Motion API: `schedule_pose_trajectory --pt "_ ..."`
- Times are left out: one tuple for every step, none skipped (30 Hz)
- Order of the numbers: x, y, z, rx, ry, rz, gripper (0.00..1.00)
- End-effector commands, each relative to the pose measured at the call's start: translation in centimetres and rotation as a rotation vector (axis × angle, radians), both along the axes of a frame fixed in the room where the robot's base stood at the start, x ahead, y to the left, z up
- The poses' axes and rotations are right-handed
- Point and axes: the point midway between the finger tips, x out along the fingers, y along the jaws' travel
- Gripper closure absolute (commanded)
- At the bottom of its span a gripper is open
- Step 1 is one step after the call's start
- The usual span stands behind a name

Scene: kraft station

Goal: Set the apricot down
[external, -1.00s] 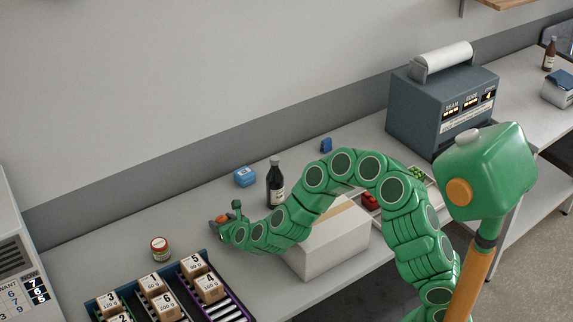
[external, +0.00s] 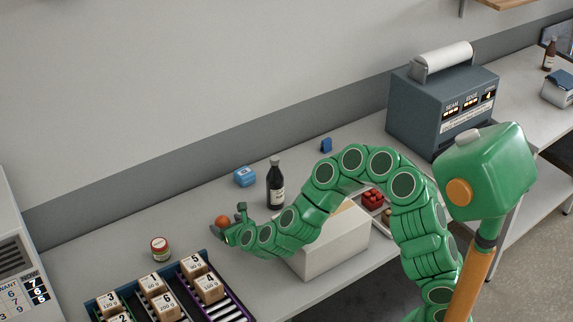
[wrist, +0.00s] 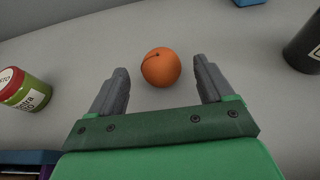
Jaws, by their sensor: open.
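The apricot (external: 223,221) is a small orange ball on the grey bench top. In the wrist view the apricot (wrist: 160,67) rests just past the tips of my gripper's fingers, centred between them, with a gap on both sides. My gripper (external: 232,227) is open and empty, low over the bench beside the apricot. In the wrist view its two grey fingers (wrist: 164,82) are spread wide. Neither finger appears to touch the apricot.
A jar with a red lid (external: 160,249) stands left of the apricot, and a dark bottle (external: 275,186) stands right. A blue box (external: 245,176) is behind. Trays of numbered blocks (external: 208,285) are in front. A pale box (external: 335,245) sits under my arm.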

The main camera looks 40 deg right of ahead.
Motion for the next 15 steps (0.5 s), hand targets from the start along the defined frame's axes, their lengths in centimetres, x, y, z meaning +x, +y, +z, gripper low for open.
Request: schedule_pose_trajectory --pt "-0.7 0.0 0.2 0.004 0.004 0.001 0.19" --pt "-1.1 0.0 0.3 0.002 0.004 0.0 0.19" --pt "-1.5 -0.1 0.6 0.001 0.002 -0.002 0.19" --pt "-1.9 -0.1 0.8 0.002 0.001 -0.002 0.19" --pt "-2.3 -0.1 1.0 0.002 0.0 -0.002 0.19" --pt "-2.9 0.0 1.2 0.002 0.002 -0.001 0.19" --pt "-3.3 0.0 1.3 0.003 0.003 0.001 0.19" --pt "-3.7 0.0 1.5 0.004 0.003 0.001 0.19" --pt "-4.2 0.0 1.7 0.004 0.002 0.001 0.19" --pt "-4.5 0.0 1.9 0.003 0.0 0.0 0.19" --pt "-4.8 0.0 2.1 0.002 -0.001 -0.001 0.19" --pt "-5.3 0.0 2.3 0.002 -0.001 -0.001 0.19" --pt "-5.6 0.0 2.3 0.002 0.001 0.0 0.19" --pt "-5.9 0.0 2.4 0.001 0.002 0.001 0.19" --pt "-6.3 0.0 2.5 0.002 0.004 0.001 0.19"
